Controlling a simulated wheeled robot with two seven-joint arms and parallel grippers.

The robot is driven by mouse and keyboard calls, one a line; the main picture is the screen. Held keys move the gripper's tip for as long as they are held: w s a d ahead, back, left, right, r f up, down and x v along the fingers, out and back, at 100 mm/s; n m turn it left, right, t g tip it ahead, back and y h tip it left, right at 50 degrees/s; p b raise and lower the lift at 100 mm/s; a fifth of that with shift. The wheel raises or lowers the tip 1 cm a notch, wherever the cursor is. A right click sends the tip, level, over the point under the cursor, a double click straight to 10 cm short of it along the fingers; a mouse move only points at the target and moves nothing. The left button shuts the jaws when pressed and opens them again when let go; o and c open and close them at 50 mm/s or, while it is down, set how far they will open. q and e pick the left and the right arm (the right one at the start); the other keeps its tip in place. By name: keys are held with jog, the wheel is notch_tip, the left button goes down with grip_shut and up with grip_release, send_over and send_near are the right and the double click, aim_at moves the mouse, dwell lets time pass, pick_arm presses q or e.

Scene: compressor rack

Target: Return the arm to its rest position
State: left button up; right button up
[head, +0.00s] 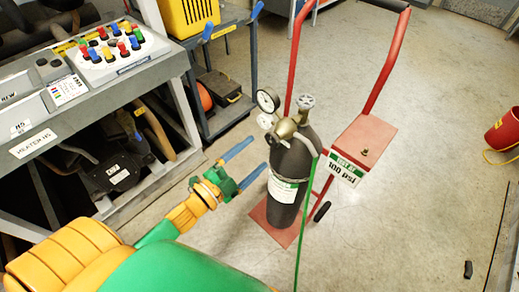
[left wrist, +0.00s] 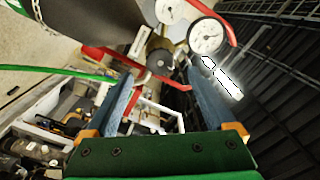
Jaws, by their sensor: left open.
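My left arm comes in from the bottom left of the head view, with yellow and green links. My left gripper (head: 251,163) is open, its two blue fingers spread and nothing between them. It is a little left of the dark gas cylinder (head: 292,160), apart from it in the picture. In the left wrist view the open fingers (left wrist: 163,90) frame empty space, with the cylinder's gauge (left wrist: 206,36) and valve beyond. My right gripper is not in view.
The cylinder stands on a red hand cart (head: 362,138) with a green hose running down in front. A grey rack with a control panel (head: 112,55) is at left, and a trolley with a yellow crate (head: 190,15) behind. A red bucket (head: 505,130) is at far right. Floor between is clear.

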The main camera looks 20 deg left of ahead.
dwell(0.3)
pick_arm(q)
jog(key=s+a+f+n+g+y, duration=0.2)
jog(key=s+f+n+g+y, duration=0.15)
jog(key=f, duration=0.75)
jog(key=s+a+f+n+g+y, duration=0.2)
jog(key=s+a+f+n+g, duration=0.15)
jog(key=f, duration=0.75)
jog(key=s+d+f+n+g, duration=0.1)
jog(key=s+f+n+g, duration=0.1)
jog(key=s+f+g, duration=0.2)
jog(key=s+d+f+n+g, duration=0.2)
jog(key=s+f+g, duration=0.3)
jog(key=s+f, duration=0.6)
jog(key=s+n, duration=0.1)
jog(key=s, duration=0.7)
jog(key=shift+s+d+n+y, duration=0.15)
jog(key=shift+d+n+y, duration=0.15)
jog(key=shift+y, duration=0.05)
